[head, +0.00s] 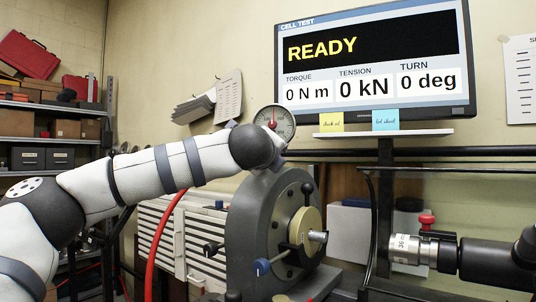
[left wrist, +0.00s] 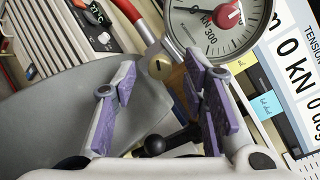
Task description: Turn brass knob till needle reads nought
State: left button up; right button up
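The round dial gauge (head: 272,122) stands above the grey bench head, with a red disc at its centre. In the left wrist view the gauge (left wrist: 215,25) is cut off at the top; the red disc covers part of its face and I cannot read the needle surely. The small brass knob (left wrist: 160,66) sits below the gauge, near a red-and-grey tube. My left gripper (left wrist: 160,68) is open, its purple-padded fingers on either side of the knob in the picture; no contact shows. In the head view my left wrist hides the knob. My right gripper does not show.
The grey bench head (head: 250,225) carries a tan disc (head: 306,228) and a black ball-ended lever. A monitor (head: 375,60) reads READY, 0 N m, 0 kN, 0 deg. A silver socket (head: 405,248) on a black assembly stands at right. A red hose (head: 155,245) hangs below my left arm.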

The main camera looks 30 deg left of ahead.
pick_arm(q)
jog(key=v, duration=1.1)
jog(key=shift+s, duration=0.15)
